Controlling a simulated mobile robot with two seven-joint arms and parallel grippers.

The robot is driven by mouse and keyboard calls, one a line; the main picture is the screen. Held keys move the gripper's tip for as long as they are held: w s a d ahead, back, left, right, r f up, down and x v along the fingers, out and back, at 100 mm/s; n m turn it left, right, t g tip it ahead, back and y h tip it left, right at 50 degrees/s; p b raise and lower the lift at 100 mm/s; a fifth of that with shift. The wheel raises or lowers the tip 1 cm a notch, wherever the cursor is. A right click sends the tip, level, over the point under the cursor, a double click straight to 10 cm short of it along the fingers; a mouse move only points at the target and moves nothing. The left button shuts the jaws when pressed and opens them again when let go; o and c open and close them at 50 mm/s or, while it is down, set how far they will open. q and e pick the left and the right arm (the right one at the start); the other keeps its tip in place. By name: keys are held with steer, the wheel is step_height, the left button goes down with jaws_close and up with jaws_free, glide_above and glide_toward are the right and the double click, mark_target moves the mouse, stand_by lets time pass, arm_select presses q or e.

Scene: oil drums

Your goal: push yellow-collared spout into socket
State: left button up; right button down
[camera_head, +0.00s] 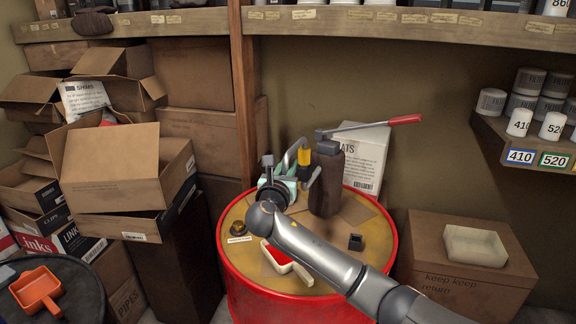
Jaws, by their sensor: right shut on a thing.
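The yellow collar of the spout (304,157) shows just left of the tall brown pump body (328,182) on the red drum. A curved grey piece rises beside the collar. My right gripper (288,176) is at the spout, shut on it, with its wrist in front hiding much of the grip. The pump has a long lever with a red handle (404,120). The socket cannot be made out, and I cannot tell whether the spout touches it. My left gripper is not in view.
The red drum (243,289) also carries a red-and-cream scoop or tray (299,272), a small black block (356,242) and a brass fitting (238,228). Cardboard boxes stack at left. An orange scoop (37,291) lies on a dark drum. A cream tray (475,246) sits on a box at right.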

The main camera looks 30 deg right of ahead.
steer(key=shift+f, duration=0.5)
stand_by(0.4)
steer(key=c, duration=0.7)
jaws_free()
steer(key=shift+c, duration=0.2)
steer(key=b+v, duration=0.1)
steer(key=v, duration=1.1)
steer(key=shift+s+a, duration=0.2)
steer(key=s+a+f+m+g+y, duration=0.1)
steer(key=s+a+f+m+y, duration=0.2)
steer(key=f, duration=0.6)
steer(key=s+a+f+m+y, duration=0.2)
steer(key=a+f+y, duration=0.15)
steer(key=f, duration=0.55)
steer(key=s+a+f+m+g+y, duration=0.1)
steer(key=s+a+f+m+y, duration=0.2)
steer(key=f, duration=0.6)
steer(key=s+a+f+m+y, duration=0.2)
steer(key=s+f+m, duration=0.3)
steer(key=s+m, duration=0.3)
steer(key=s+a+f+m+g+y, duration=0.1)
steer(key=s+a+f+m+y, duration=0.1)
steer(key=s+f+m+y, duration=0.2)
steer(key=s+f+m, duration=0.2)
steer(key=s+m, duration=0.2)
steer(key=s, duration=0.1)
steer(key=shift+s+f+m, duration=0.35)
steer(key=shift+s+m, duration=0.05)
